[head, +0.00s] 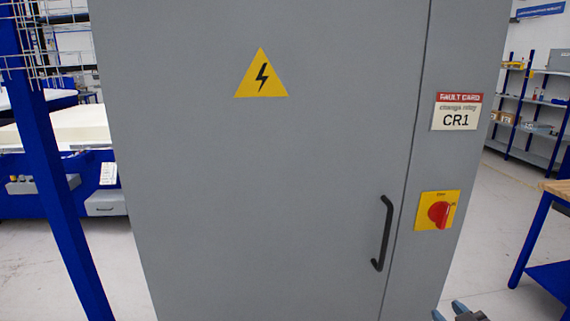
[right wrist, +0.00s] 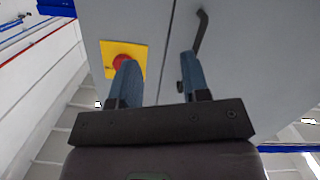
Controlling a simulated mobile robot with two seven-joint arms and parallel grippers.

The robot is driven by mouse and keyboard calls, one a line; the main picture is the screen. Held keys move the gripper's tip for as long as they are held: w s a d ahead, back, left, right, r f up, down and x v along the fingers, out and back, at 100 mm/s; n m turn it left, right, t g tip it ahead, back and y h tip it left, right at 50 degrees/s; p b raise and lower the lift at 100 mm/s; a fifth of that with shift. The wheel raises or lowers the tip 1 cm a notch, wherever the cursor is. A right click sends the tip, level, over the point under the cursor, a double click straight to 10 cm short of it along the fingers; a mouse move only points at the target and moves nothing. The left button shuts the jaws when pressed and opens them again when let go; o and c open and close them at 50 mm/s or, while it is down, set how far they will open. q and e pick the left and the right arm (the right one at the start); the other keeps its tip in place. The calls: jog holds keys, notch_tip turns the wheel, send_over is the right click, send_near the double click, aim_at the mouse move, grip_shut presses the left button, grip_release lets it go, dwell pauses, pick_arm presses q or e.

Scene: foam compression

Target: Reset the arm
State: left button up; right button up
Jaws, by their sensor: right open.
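My right gripper (head: 449,311) shows at the bottom right edge of the head view, in front of the grey cabinet's lower right part. In the right wrist view my right gripper (right wrist: 158,82) has its two blue fingers apart with nothing between them. The red rotary switch (right wrist: 121,61) on its yellow plate shows behind the left finger there. In the head view the red switch (head: 438,213) sits above the gripper. My left gripper is not in view.
The grey cabinet (head: 255,190) fills the middle, its door closed. A black handle (head: 384,233) is left of the switch. A fault card (head: 457,111) reads CR1. A blue post (head: 57,190) stands left; a wooden-topped workbench (head: 556,189) stands right. Shelves (head: 530,100) are behind.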

jog(key=s+a+f+m+g, duration=0.1)
jog(key=s+a+f, duration=0.2)
jog(key=s+f, duration=0.2)
jog(key=s+a+f+m+g, duration=0.1)
jog(key=s+a+f+g, duration=0.1)
jog(key=s+f, duration=0.4)
jog(key=s+a+f+m+g+h, duration=0.1)
jog(key=s+a+f, duration=0.3)
jog(key=s, duration=0.5)
notch_tip(320, 180, down, 2)
jog(key=shift+s+a+f, duration=0.15)
jog(key=shift+s+a, duration=0.15)
jog(key=shift+s, duration=0.1)
jog(key=shift+w, duration=0.1)
